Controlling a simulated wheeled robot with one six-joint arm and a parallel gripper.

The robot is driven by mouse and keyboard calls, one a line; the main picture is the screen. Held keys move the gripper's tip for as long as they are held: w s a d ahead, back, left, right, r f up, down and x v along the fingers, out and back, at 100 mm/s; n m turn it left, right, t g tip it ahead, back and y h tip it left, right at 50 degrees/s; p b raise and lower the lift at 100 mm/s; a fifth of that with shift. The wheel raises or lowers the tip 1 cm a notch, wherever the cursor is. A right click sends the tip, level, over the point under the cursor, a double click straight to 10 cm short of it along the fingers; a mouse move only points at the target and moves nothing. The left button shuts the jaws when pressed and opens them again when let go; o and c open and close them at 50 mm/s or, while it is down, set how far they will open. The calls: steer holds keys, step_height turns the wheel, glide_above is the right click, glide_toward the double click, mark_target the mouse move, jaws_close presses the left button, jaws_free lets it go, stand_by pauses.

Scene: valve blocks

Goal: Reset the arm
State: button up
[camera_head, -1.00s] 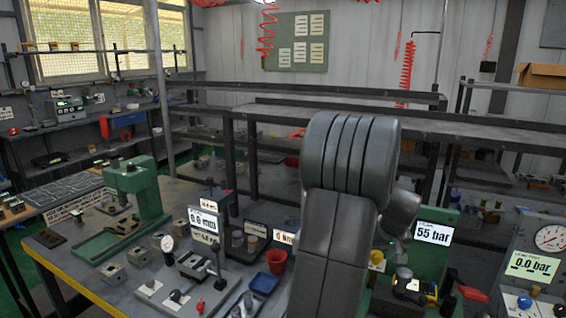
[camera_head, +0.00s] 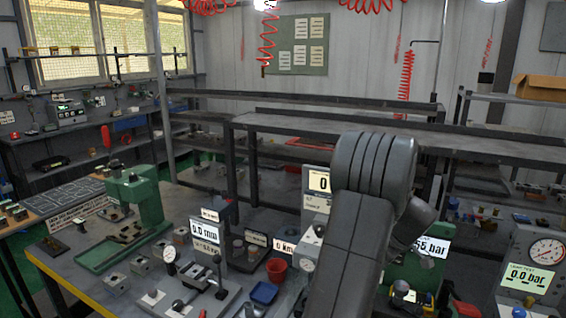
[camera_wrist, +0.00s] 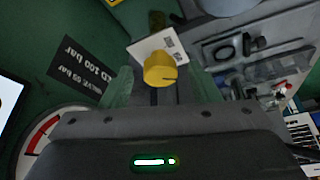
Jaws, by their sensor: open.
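My arm (camera_head: 350,230) rises from the bottom of the head view, bent at a grey ribbed joint, in front of the bench. Its far end points away to the right, and my gripper is mostly hidden behind it there. In the wrist view my gripper (camera_wrist: 162,88) is open, with a greenish finger on each side. A yellow knob (camera_wrist: 160,70) shows beyond the fingers, in front of a white label. I cannot tell how far off the knob is, and nothing appears held.
A green station with a 55 bar display (camera_head: 432,247) stands right of my arm. A gauge panel (camera_head: 532,260) is at the far right. Shelves stand behind.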

steer(key=shift+r+n+p, duration=0.2)
steer(key=shift+n+p, duration=0.1)
steer(key=shift+n, duration=0.1)
steer(key=shift+d+r, duration=0.15)
steer(key=shift+d, duration=0.05)
steer(key=shift+b+v, duration=0.5)
steer(key=shift+v, duration=1.35)
